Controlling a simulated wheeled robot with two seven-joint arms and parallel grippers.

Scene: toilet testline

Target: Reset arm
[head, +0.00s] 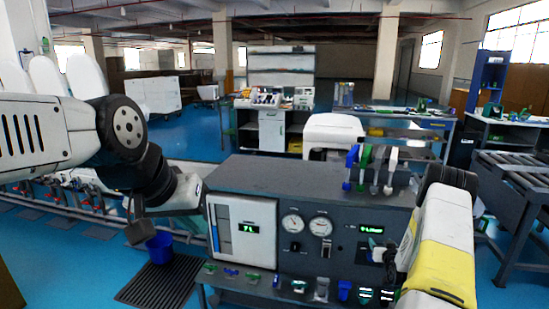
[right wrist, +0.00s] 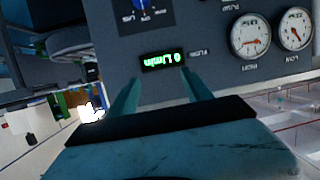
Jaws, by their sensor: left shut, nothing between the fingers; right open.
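My left arm comes in from the left, and its gripper (head: 139,228) hangs low beside the grey test bench (head: 300,180), in front of a blue bucket. Its fingers are shut with nothing held. My right arm reaches in at the right side of the bench. In the right wrist view my right gripper (right wrist: 162,82) is open and empty, its two teal fingers apart. They point at the panel on either side of a green flow display (right wrist: 163,60). Whether the fingertips touch the panel cannot be told.
The bench front carries two round gauges (head: 305,224) and a white unit (head: 240,230). Coloured handles (head: 368,165) stand on its top. A ledge with small fittings (head: 300,286) runs below. A blue bucket (head: 160,247) stands on a dark mat. A roller conveyor (head: 515,180) is at right.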

